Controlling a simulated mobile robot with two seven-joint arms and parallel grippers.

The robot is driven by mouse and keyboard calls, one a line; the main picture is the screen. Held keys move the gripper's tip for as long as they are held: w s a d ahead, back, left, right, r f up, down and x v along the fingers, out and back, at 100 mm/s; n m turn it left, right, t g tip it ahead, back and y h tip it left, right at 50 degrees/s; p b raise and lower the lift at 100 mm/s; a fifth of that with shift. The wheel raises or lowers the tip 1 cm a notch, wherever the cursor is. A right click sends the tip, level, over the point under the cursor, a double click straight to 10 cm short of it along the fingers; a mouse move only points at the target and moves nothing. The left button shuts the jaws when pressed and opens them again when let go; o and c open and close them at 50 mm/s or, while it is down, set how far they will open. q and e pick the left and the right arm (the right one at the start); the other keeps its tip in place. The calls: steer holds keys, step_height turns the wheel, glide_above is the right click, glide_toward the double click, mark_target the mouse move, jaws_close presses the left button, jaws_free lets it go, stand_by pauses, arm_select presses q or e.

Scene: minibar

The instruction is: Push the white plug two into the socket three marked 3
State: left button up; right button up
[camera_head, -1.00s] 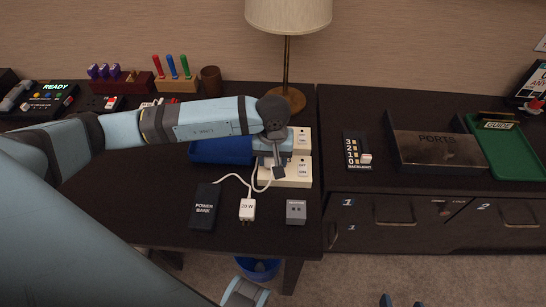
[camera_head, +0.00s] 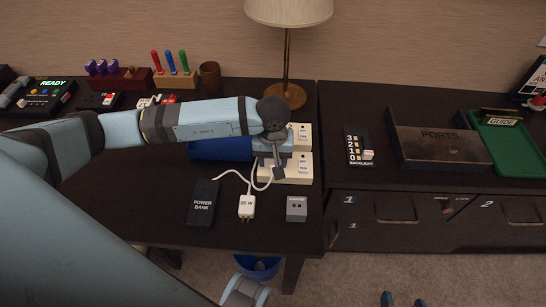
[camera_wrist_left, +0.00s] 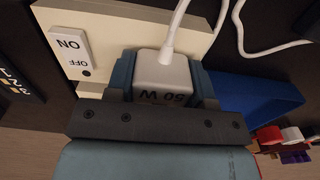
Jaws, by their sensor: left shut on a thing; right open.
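My left gripper (camera_head: 275,165) is shut on a white plug (camera_wrist_left: 165,72) with a white cable, seen in the left wrist view. Its label reads 50 W, upside down there. The gripper is over the pale socket block (camera_head: 299,168), which has ON/OFF switches; it also fills the top of the left wrist view (camera_wrist_left: 105,28). The gripper and plug hide the socket under them. I cannot tell how deep the plug sits, and no 3 mark is readable on the block. My right gripper (camera_head: 403,302) shows only its two separated fingertips at the bottom edge, open and empty.
A white 20 W plug (camera_head: 247,206), a black power bank (camera_head: 203,203) and a grey adapter (camera_head: 296,208) lie in front of the block. A blue tray (camera_head: 215,149) is behind my left arm. A lamp (camera_head: 287,60) stands behind. The right cabinet holds a PORTS box (camera_head: 440,150).

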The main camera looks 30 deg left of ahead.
arm_select(q)
steer(key=shift+f, duration=0.2)
arm_select(e)
steer(key=shift+f, duration=0.2)
arm_select(q)
steer(key=o, duration=1)
step_height(320, 180, up, 14)
arm_select(e)
steer(key=shift+r, duration=0.8)
arm_select(q)
steer(key=shift+f, duration=0.1)
